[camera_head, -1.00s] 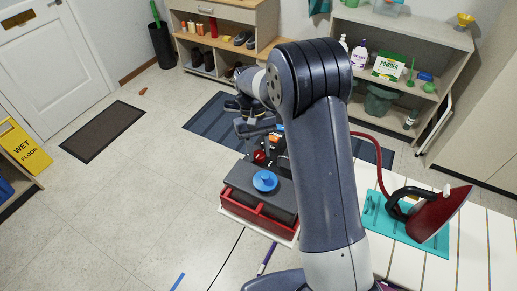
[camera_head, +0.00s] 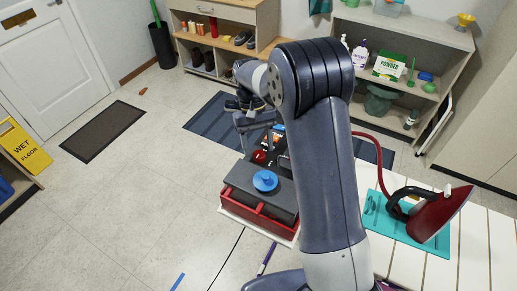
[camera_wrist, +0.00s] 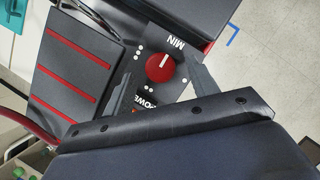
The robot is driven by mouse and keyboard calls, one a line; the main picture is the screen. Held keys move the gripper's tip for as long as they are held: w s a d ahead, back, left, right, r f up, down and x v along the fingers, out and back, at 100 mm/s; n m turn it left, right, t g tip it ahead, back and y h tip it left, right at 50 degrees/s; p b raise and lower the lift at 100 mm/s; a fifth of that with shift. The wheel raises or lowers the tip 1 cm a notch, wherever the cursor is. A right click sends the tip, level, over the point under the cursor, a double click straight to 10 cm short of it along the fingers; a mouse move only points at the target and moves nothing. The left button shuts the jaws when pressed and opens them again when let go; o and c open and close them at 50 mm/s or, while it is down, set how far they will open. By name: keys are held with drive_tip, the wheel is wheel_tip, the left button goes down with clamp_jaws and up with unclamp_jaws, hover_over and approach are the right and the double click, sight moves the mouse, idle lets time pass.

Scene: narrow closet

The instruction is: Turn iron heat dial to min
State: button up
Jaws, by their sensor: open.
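The red heat dial (camera_wrist: 160,68) sits on a dark panel, with a white pointer line aimed roughly towards the printed MIN label (camera_wrist: 176,43); the exact alignment is unclear. White dots surround it. The dial also shows in the head view (camera_head: 259,157) on the dark grey and red iron station (camera_head: 240,182). My gripper (camera_wrist: 162,64) is open, its fingers either side of the dial in the wrist view; contact cannot be told. In the head view my gripper (camera_head: 257,140) is just above the dial. The red iron (camera_head: 438,213) rests on a teal mat (camera_head: 384,224).
A blue knob (camera_head: 265,181) stands on the station near the dial. A red cord (camera_head: 379,160) runs to the iron. The white slatted board (camera_head: 470,262) lies right.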

drive_tip(key=v, duration=0.9)
drive_tip(key=shift+b, duration=0.35)
drive_tip(key=p+x, duration=0.1)
drive_tip(key=x, duration=0.9)
drive_tip(key=shift+s+f, duration=0.15)
drive_tip(key=shift+f, duration=0.2)
drive_tip(key=shift+r, duration=0.1)
